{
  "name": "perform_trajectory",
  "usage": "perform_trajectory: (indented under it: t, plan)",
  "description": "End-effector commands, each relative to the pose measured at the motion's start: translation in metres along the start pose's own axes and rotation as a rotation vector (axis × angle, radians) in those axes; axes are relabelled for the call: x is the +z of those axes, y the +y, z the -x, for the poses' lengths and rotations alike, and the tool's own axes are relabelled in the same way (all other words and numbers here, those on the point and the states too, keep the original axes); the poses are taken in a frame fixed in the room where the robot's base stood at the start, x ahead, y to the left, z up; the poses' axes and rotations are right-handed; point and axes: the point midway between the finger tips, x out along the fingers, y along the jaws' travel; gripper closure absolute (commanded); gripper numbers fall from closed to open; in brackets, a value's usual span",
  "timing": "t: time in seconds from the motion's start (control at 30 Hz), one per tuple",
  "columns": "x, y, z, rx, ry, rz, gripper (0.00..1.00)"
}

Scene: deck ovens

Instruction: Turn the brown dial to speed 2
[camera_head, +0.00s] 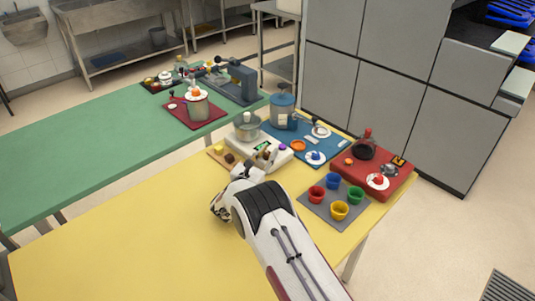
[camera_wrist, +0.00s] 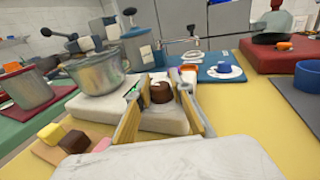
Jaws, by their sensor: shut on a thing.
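The brown dial (camera_wrist: 162,92) stands on the front of a white appliance base (camera_wrist: 165,120) in the wrist view. A steel pot (camera_wrist: 97,73) sits on the left of that base. My gripper (camera_wrist: 163,100) has its two yellowish fingers on either side of the dial and is shut on it. In the head view my gripper (camera_head: 262,167) is at the near side of the white base (camera_head: 254,150), and the steel pot (camera_head: 247,126) is behind it. The dial's speed marks cannot be read. A small dark display with green (camera_wrist: 132,91) is partly hidden by the left finger.
A board with coloured blocks (camera_wrist: 73,141) is left of the base. A grey mat with several coloured cups (camera_head: 312,204) and a red board (camera_head: 391,187) are to the right. A blue mat (camera_head: 285,135) lies behind. The yellow table's near left (camera_head: 120,240) is clear.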

Motion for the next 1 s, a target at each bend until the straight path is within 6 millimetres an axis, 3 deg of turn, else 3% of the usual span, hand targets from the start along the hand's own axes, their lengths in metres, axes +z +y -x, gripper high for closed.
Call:
perform_trajectory:
  t: [1.0]
  plan:
    - [0.0011,-0.0003,-0.0008,-0.172,0.001,-0.002,1.00]
